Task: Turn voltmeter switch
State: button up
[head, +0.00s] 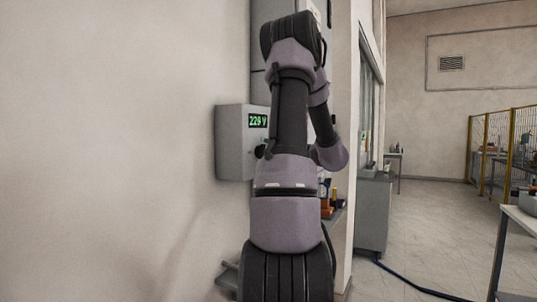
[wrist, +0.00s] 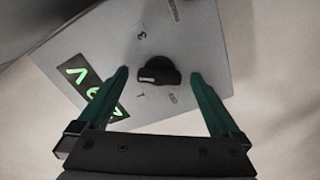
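The voltmeter is a grey wall box (head: 229,150) with a green lit display (head: 258,121) reading about 229 V in the head view. My arm covers its right part. In the wrist view the box face (wrist: 205,50) is tilted, with the display (wrist: 95,90) at the left. The black rotary switch knob (wrist: 158,73) shows there, with small marks around it. My gripper (wrist: 160,77) is open, its two green fingers on either side of the knob with gaps to it. I cannot tell how far the fingertips are from the panel. In the head view my gripper is hidden.
A pale wall (head: 110,150) fills the left side. A grey cabinet (head: 373,215) stands to the right, with open floor (head: 430,240) beyond it. A yellow-posted fence (head: 510,145) and a table (head: 520,220) are at the far right. A dark cable (head: 415,290) lies on the floor.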

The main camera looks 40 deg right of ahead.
jog(key=shift+s, duration=0.1)
jog(key=v, duration=1)
jog(key=shift+s+d, duration=0.15)
jog(key=shift+s, duration=0.1)
